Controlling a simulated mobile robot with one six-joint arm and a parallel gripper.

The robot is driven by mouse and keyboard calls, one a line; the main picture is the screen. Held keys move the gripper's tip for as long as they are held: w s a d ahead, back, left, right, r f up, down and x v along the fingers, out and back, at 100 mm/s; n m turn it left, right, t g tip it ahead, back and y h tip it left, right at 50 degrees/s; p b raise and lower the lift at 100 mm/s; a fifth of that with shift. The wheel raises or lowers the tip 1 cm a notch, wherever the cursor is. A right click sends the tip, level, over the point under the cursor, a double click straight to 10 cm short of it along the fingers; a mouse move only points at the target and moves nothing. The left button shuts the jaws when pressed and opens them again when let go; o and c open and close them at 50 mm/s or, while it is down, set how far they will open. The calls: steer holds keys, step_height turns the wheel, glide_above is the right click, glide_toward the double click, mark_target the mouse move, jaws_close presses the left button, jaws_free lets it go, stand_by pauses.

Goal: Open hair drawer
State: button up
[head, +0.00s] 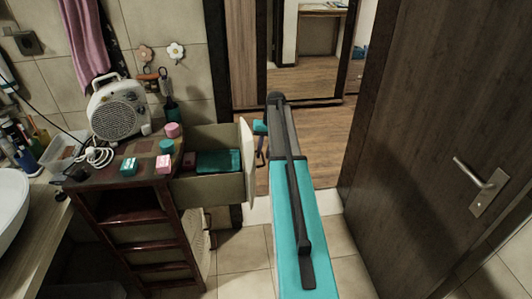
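The drawer (250,165) is pulled well out to the right from the top of a dark reddish wooden cabinet (130,206). My gripper (261,157) is just right of the drawer front, partly hidden by my teal arm. I cannot tell whether it touches the drawer or how its fingers stand.
A fan heater (118,112), a pink cylinder (172,130), a teal cylinder (167,146) and small boxes stand on the cabinet. A washbasin (10,205) is at the left. A brown door (450,130) fills the right. Tiled floor (240,250) is clear below the drawer.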

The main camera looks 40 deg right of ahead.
steer(key=shift+o, duration=0.3)
steer(key=shift+a+f, duration=0.1)
step_height(320, 180, up, 14)
steer(key=s+d+b, duration=0.1)
steer(key=d+b, duration=0.1)
steer(key=shift+s+f+b, duration=0.2)
steer(key=shift+b, duration=0.2)
stand_by(0.3)
steer(key=shift+s+d, duration=0.1)
steer(key=shift+s, duration=0.05)
stand_by(0.4)
